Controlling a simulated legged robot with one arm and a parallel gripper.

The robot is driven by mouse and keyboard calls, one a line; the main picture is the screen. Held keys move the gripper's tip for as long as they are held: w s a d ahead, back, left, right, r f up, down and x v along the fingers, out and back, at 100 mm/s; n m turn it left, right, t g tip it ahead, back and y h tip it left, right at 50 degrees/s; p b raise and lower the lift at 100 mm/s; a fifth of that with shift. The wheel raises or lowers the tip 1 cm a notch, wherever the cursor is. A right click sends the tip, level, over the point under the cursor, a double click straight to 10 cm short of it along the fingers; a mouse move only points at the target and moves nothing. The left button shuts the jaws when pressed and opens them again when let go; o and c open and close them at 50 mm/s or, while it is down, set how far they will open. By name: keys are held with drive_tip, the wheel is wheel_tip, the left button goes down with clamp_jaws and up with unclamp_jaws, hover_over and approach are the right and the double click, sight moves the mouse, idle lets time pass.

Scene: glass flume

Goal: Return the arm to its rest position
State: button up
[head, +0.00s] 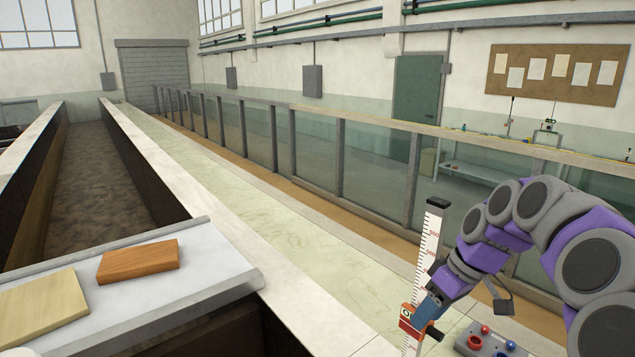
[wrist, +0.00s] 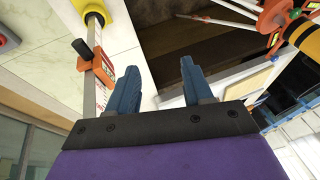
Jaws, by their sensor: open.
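My arm, purple and grey, reaches in from the right side of the head view and bends down to my gripper (head: 428,304). My gripper's two blue fingers stand apart with nothing between them in the wrist view (wrist: 158,68). An upright white gauge staff (head: 430,245) with red marks stands close by. An orange clamp (head: 406,320) with a black knob sits low on it. In the wrist view the clamp (wrist: 98,64) lies just left of the left finger. I cannot tell whether they touch.
A control box (head: 480,340) with red and blue knobs sits below my arm. A long glass-walled flume (head: 310,150) runs behind. An orange block (head: 138,261) and a pale board (head: 42,309) lie on the left ledge. The walkway (head: 300,245) between is clear.

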drive_tip(key=s+a+f+m+g+h+b, duration=0.1)
drive_tip(key=s+a+f+b, duration=0.2)
drive_tip(key=s+a+f, duration=0.35)
drive_tip(key=s+a+f+m+h+b, duration=0.1)
drive_tip(key=s+a+f+b, duration=0.2)
drive_tip(key=s, duration=0.6)
drive_tip(key=s+d+f+m+g+h+b, duration=0.1)
drive_tip(key=s+f+m+b, duration=0.4)
drive_tip(key=s+f, duration=0.8)
drive_tip(key=s+h+b, duration=0.1)
drive_tip(key=s, duration=0.2)
drive_tip(key=shift+s+d+f+g+h, duration=0.15)
drive_tip(key=shift+s+f+g+h, duration=0.15)
drive_tip(key=shift+s, duration=0.05)
drive_tip(key=shift+c, duration=0.7)
